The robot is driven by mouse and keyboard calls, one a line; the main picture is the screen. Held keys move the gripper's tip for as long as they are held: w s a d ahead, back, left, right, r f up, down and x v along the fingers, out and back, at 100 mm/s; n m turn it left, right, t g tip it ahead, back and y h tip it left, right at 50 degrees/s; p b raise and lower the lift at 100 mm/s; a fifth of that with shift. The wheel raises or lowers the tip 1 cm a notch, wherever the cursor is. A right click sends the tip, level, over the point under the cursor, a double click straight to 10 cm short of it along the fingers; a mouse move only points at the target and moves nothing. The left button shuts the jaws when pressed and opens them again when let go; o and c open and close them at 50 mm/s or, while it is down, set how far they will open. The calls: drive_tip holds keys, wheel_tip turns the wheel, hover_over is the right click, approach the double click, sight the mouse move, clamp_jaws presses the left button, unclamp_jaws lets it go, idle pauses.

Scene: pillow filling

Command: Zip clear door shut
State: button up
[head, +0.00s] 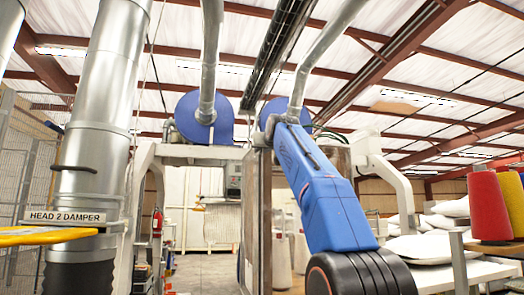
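A tall, partly see-through panel (257,220) stands nearly edge-on at the right side of an open doorway in a light grey frame. It looks like the clear door, but I cannot make out a zip or a pull on it. The doorway beside it is open, with floor and a pale wall showing through. My blue arm link rises from the lower right toward the upper middle, in front of the area right of the panel. My gripper cannot be made out at the arm's far end.
A large silver duct (98,120) with a "HEAD 2 DAMPER" label (70,218) stands at the left, a yellow bar (45,236) before it. Red and yellow cones (488,207) and white pillows (420,247) are at the right. A fire extinguisher (157,221) hangs by the doorway.

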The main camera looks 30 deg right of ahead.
drive_tip(key=v, duration=1.7)
drive_tip(key=shift+s, duration=0.2)
drive_tip(key=shift+r, duration=0.1)
drive_tip(key=s+a+f+n+g+y, duration=0.1)
drive_tip(key=s+a+f+g, duration=0.15)
drive_tip(key=f, duration=0.95)
drive_tip(key=s+a+f+g+y, duration=0.15)
drive_tip(key=a+f, duration=0.25)
drive_tip(key=f, duration=0.7)
drive_tip(key=s+a+f+n+g+y, duration=0.1)
drive_tip(key=s+a+f+g, duration=0.15)
drive_tip(key=f, duration=0.95)
drive_tip(key=s+a+f+g, duration=0.2)
drive_tip(key=s+f, duration=0.5)
drive_tip(key=f, duration=0.6)
drive_tip(key=s+a+f+g+y, duration=0.1)
drive_tip(key=s+a+f+g, duration=0.1)
drive_tip(key=s+f, duration=0.6)
drive_tip(key=s+a+f+n+g, duration=0.1)
drive_tip(key=s+f, duration=0.7)
drive_tip(key=f, duration=1.1)
drive_tip(key=a+g, duration=0.1)
drive_tip(key=a, duration=0.1)
drive_tip(key=shift+a, duration=0.35)
drive_tip(key=shift+s+y, duration=0.15)
drive_tip(key=shift+y, duration=0.1)
